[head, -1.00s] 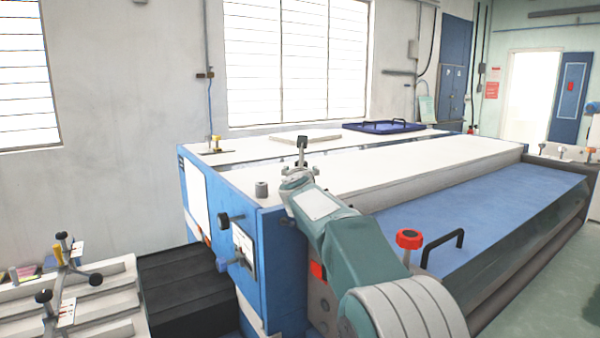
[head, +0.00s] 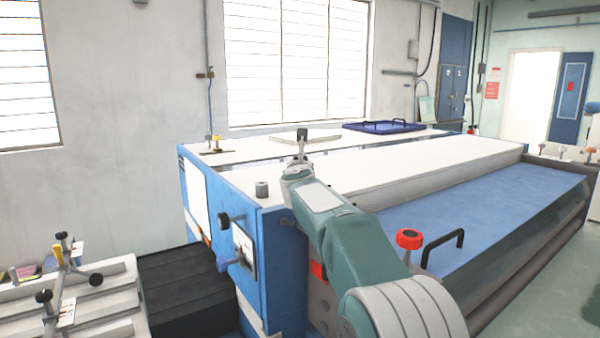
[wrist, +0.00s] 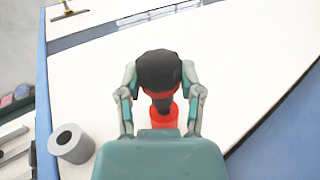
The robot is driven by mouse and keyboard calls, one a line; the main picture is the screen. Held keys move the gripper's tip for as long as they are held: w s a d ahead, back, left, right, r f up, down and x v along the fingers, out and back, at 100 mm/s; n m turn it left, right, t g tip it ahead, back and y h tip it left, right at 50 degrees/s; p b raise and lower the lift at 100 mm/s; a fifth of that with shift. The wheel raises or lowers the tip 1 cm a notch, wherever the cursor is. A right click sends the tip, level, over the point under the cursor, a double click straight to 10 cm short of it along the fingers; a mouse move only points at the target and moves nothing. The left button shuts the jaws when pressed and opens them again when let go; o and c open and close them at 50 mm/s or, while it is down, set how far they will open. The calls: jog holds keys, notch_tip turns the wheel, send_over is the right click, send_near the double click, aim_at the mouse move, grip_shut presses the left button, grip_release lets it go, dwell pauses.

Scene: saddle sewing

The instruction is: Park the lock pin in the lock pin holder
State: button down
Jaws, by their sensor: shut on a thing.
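My gripper (wrist: 159,82) is shut on the lock pin (wrist: 158,70), which has a black knob and a red part below it. The pin is held above the white top of the blue machine (wrist: 225,80). A short grey cylinder with a dark hole in its top, seemingly the lock pin holder (wrist: 72,143), stands to the left of my gripper, apart from the pin. It also shows in the head view (head: 262,189), near the machine's left front corner.
A red knob (head: 409,239) and a black handle (head: 443,250) stand at the machine's front right. A blue tray (head: 384,126) lies at the back. A rack with black-knobbed clamps (head: 62,270) is at lower left. The white top right of the cylinder is clear.

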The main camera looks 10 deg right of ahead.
jog(key=shift+r, duration=0.85)
jog(key=shift+r, duration=0.3)
jog(key=shift+r, duration=0.35)
jog(key=shift+r, duration=1.95)
